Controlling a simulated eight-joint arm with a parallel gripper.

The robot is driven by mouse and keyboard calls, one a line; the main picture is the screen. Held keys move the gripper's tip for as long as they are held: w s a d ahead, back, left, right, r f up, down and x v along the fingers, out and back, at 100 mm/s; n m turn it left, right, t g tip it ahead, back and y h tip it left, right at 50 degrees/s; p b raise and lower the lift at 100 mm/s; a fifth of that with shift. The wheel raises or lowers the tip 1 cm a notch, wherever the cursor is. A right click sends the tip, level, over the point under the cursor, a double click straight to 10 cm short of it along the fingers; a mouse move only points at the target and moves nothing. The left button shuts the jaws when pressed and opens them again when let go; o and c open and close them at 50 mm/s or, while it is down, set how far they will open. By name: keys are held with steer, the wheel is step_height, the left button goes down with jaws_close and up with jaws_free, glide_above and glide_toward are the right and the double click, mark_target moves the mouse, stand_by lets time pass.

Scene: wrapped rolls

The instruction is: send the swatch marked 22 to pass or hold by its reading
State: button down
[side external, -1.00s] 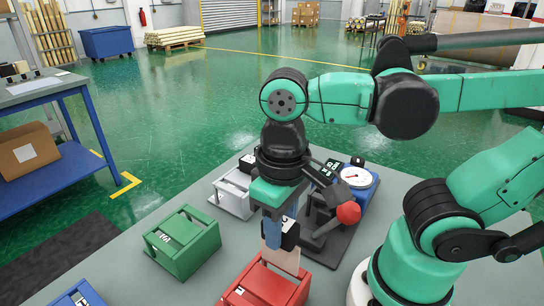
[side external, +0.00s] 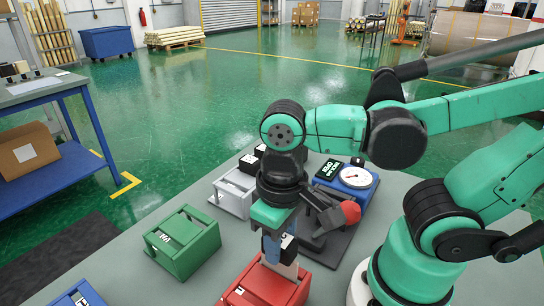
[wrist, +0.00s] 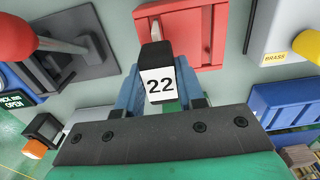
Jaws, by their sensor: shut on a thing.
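My gripper (side external: 272,248) is shut on the black block of the swatch marked 22 (wrist: 160,85), and its label faces the wrist camera. The swatch's pale panel (side external: 283,269) hangs down at the red box (side external: 250,287), its lower part hidden by the box wall. The red box also shows in the wrist view (wrist: 207,40) beyond the block. I cannot tell how deep the panel sits. A green box (side external: 182,243) stands to the left. A blue gauge with a white dial (side external: 356,177) stands behind, beside a dark sign (side external: 329,169) reading OPEN.
A red knob (side external: 350,211) on a dark fixture stands close right of my gripper. A pale grey holder (side external: 234,192) is behind, and a blue box (side external: 78,295) at bottom left. Bare grey tabletop (side external: 125,265) lies between the blue and green boxes.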

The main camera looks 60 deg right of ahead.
steer(key=shift+f, duration=1.8)
steer(key=shift+c, duration=2.3)
jaws_free()
steer(key=shift+r, duration=2.85)
